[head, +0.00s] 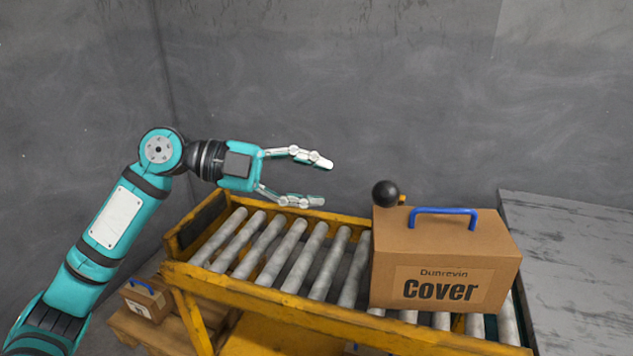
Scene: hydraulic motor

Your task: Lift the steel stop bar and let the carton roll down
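A brown carton (446,252) with a blue handle (443,213) and the printed word "Cover" sits on the roller conveyor (318,262), toward its right part. A black ball knob (385,194) shows just behind the carton's upper left corner, with a small yellow piece beside it. The steel stop bar cannot be made out; the carton may hide it. My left gripper (327,181) is open and empty above the rollers, to the left of the knob and apart from it, its fingers pointing right. My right gripper is not in view.
The conveyor has a yellow frame (270,294) with raised side rails. A smaller carton (143,300) stands on a wooden pallet (143,331) at the lower left. A grey worn surface (575,250) lies at the right. Grey walls close the back. The left rollers are bare.

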